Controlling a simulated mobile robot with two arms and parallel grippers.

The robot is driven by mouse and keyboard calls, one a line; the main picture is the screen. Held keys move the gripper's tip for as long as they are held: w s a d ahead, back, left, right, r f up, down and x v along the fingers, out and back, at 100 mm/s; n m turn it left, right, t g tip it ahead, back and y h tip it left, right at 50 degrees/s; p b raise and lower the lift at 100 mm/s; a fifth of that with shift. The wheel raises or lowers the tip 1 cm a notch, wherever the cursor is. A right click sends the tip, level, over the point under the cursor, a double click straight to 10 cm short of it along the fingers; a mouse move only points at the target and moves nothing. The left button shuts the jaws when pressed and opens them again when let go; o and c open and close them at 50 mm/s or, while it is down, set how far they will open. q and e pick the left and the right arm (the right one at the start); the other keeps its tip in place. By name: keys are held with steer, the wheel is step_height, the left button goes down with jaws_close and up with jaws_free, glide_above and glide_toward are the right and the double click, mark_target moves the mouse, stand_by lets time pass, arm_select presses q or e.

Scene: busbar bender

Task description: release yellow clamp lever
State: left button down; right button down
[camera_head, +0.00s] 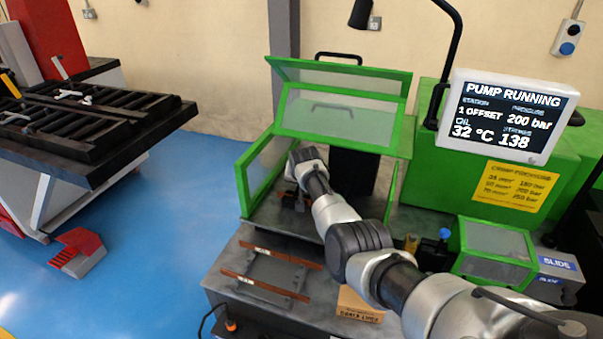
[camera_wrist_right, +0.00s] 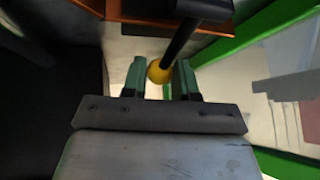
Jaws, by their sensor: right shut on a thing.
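The yellow clamp lever shows in the right wrist view as a yellow ball knob (camera_wrist_right: 160,72) on a dark rod (camera_wrist_right: 182,42). My right gripper (camera_wrist_right: 160,75) has its two green-padded fingers on either side of the knob and is shut on it. In the head view my right arm reaches from the lower right into the green-framed guard of the bender (camera_head: 243,185). The right gripper's fingers and the lever are hidden there by the arm and too small to make out. My left gripper is not in view.
The raised guard door (camera_head: 345,107) hangs above my right arm. A screen (camera_head: 508,115) reading PUMP RUNNING, 200 bar stands at right. Copper bars (camera_head: 265,285) lie on a rack in front. A black roller table (camera_head: 80,130) and a red pedal (camera_head: 78,252) are at left.

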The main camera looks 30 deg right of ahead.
steer(key=shift+s+a+r+t+h+p, duration=0.25)
steer(key=shift+a+r+t+h+p, duration=0.1)
steer(key=shift+r+t+h+p, duration=0.35)
steer(key=shift+s+a+r+n+t+h+b, duration=0.2)
steer(key=shift+r+t+h+b, duration=0.1)
steer(key=shift+t+h, duration=0.15)
steer(key=shift+s+a+r+n+t+h+b, duration=0.15)
steer(key=shift+n+t+h+b, duration=0.1)
steer(key=shift+t+h, duration=0.2)
steer(key=c, duration=0.9)
jaws_free()
steer(key=shift+o, duration=0.2)
steer(key=shift+r, duration=0.1)
steer(key=v, duration=1)
steer(key=shift+s+a, duration=0.2)
steer(key=shift+s, duration=0.05)
steer(key=shift+r, duration=0.1)
